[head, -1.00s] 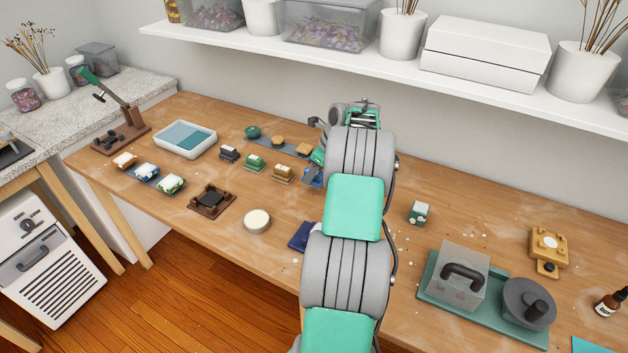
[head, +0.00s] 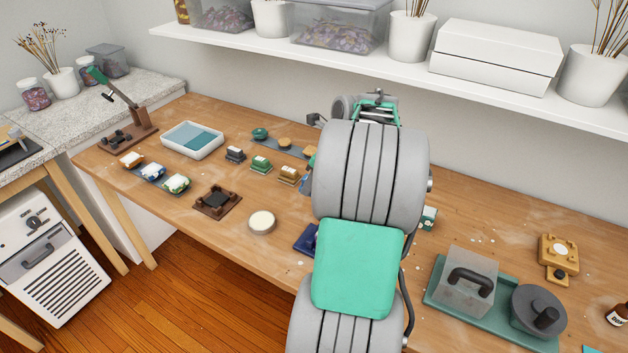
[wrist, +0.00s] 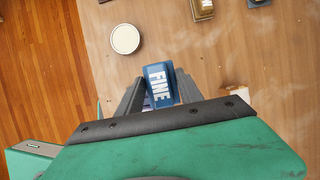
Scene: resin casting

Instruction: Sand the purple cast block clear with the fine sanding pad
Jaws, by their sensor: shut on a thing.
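The fine sanding pad (wrist: 159,86) is a blue block with "FINE" in white letters. In the wrist view my gripper (wrist: 155,92) is shut on it, with a dark finger on each side. A dark blue mat (head: 304,241) lies near the table's front edge in the head view, mostly hidden by my arm. A small purple patch shows at the mat's edge beside my arm; I cannot tell for sure that it is the purple cast block. In the head view my fingertips and the pad are hidden behind my arm.
A round cream disc (head: 262,222) lies left of the mat. A brown fixture (head: 217,201) and several small coloured blocks stand further left. A teal tray (head: 437,297) with a clear cover (head: 466,279) is at right. A white shelf (head: 300,42) hangs above the back.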

